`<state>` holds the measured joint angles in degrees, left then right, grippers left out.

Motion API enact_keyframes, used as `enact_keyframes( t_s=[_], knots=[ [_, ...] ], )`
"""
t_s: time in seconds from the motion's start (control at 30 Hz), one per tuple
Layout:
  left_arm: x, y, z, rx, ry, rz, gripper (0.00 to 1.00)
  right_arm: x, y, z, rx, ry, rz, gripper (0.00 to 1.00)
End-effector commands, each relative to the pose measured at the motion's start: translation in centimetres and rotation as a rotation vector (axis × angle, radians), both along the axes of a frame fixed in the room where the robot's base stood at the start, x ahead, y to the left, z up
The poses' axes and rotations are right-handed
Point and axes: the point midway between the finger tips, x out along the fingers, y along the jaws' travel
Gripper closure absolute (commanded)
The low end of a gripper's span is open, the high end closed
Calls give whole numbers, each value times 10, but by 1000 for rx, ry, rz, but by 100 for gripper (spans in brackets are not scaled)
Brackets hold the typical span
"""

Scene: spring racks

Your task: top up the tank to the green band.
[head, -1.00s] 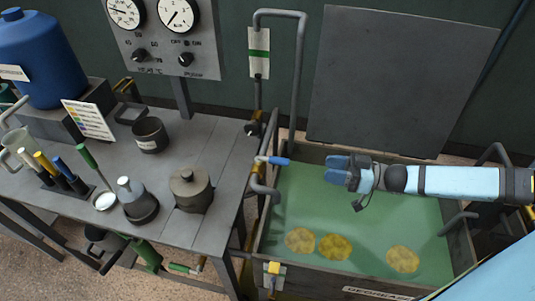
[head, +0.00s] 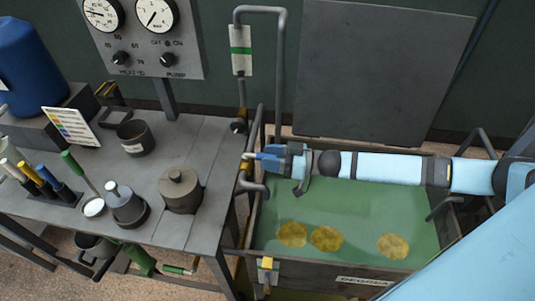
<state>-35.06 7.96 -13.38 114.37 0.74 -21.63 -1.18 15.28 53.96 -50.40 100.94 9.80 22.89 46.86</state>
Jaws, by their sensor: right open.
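The tank (head: 315,271) is a dark open trough at the right. It holds green liquid (head: 350,215) with several yellow discs under the surface. A white card with a green band (head: 240,50) stands behind it on the left, by a bent grey pipe (head: 281,80). A small valve with a blue lever (head: 262,156) sits at the tank's back left corner. My right gripper (head: 279,156) is open at the lever's right end, its fingers around or beside it; I cannot tell which, or whether they touch. My left gripper is not in view.
A grey bench (head: 140,215) at the left carries a lidded pot (head: 181,190), a dark cup (head: 136,138), a flask and brushes. A gauge panel (head: 150,40) stands behind it. A raised dark lid (head: 380,70) is behind the tank. A yellow-tagged fitting (head: 267,263) is on the front.

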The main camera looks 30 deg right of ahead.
Motion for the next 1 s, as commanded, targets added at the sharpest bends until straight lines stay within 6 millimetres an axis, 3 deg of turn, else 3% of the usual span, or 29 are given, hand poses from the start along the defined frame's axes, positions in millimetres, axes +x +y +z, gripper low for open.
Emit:
enact_keyframes(
  t_s=[0.4, 0.6, 1.0],
  knots=[
    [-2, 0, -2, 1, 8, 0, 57, 5, 7, 0, 0, -1, 1, 52],
    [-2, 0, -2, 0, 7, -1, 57, 5, 7, 0, 0, -1, 1, 97],
    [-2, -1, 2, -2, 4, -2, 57, 6, 9, 0, 0, 0, -8, 100]
  ],
)
